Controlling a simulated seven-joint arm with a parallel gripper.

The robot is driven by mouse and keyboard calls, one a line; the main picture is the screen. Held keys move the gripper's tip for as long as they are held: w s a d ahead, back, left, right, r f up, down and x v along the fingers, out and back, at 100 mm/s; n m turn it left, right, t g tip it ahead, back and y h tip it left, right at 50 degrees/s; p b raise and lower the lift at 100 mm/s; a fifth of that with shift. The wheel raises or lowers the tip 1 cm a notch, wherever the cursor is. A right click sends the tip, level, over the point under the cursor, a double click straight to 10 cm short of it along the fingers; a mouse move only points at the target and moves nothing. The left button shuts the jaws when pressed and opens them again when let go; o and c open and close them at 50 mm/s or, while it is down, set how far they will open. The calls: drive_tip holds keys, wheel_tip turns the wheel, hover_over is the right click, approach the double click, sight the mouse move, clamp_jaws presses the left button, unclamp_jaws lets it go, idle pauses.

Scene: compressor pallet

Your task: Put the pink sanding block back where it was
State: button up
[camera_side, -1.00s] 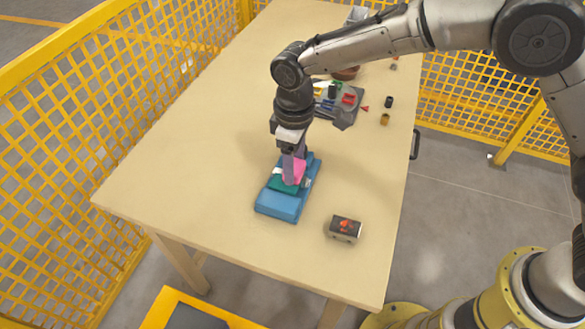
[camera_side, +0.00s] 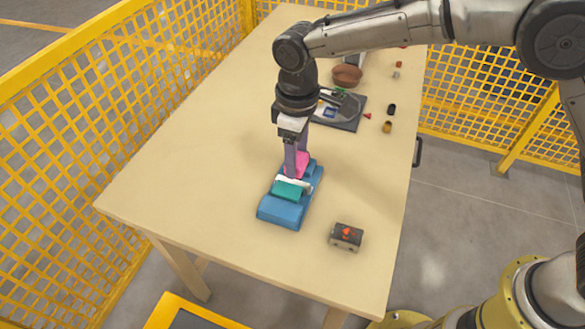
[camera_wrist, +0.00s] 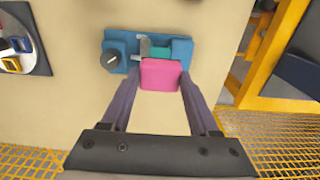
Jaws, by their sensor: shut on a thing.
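The pink sanding block (camera_wrist: 160,75) is held between the two fingers of my gripper (camera_side: 297,174). It also shows behind the fingers in the side view (camera_side: 303,161). The blue base (camera_side: 283,212) lies on the table below, with a green piece (camera_side: 288,188) and a whitish bar (camera_side: 295,180) on it. In the wrist view the pink block covers part of the near edge of the blue base (camera_wrist: 184,49). I cannot tell whether the block touches the base. A dark knob (camera_wrist: 111,60) sits at the base's left end.
A dark box with a red mark (camera_side: 346,236) stands right of the base. A dark tray (camera_side: 345,118) with small parts, a brown bowl (camera_side: 346,76) and small loose pieces lie farther back. The table's left side (camera_side: 190,150) is clear. Yellow mesh fencing (camera_side: 70,130) stands around.

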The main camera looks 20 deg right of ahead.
drive_tip(key=shift+f+n, duration=0.35)
drive_tip(key=shift+n, duration=0.05)
drive_tip(key=s+d, duration=0.6)
drive_tip(key=d, duration=0.5)
drive_tip(key=s+d, duration=0.6)
drive_tip(key=d, duration=0.6)
hover_over(364, 169)
drive_tip(key=s, duration=0.1)
drive_tip(key=shift+m, duration=0.4)
drive_tip(key=f, duration=0.7)
drive_tip(key=shift+s+d+f, duration=0.1)
drive_tip(key=shift+d+f, duration=0.1)
drive_tip(key=shift+f, duration=0.05)
drive_tip(key=shift+w+a+f, duration=0.15)
drive_tip(key=shift+w+f, duration=0.4)
drive_tip(key=shift+f, duration=1.7)
drive_tip(key=shift+f, duration=0.15)
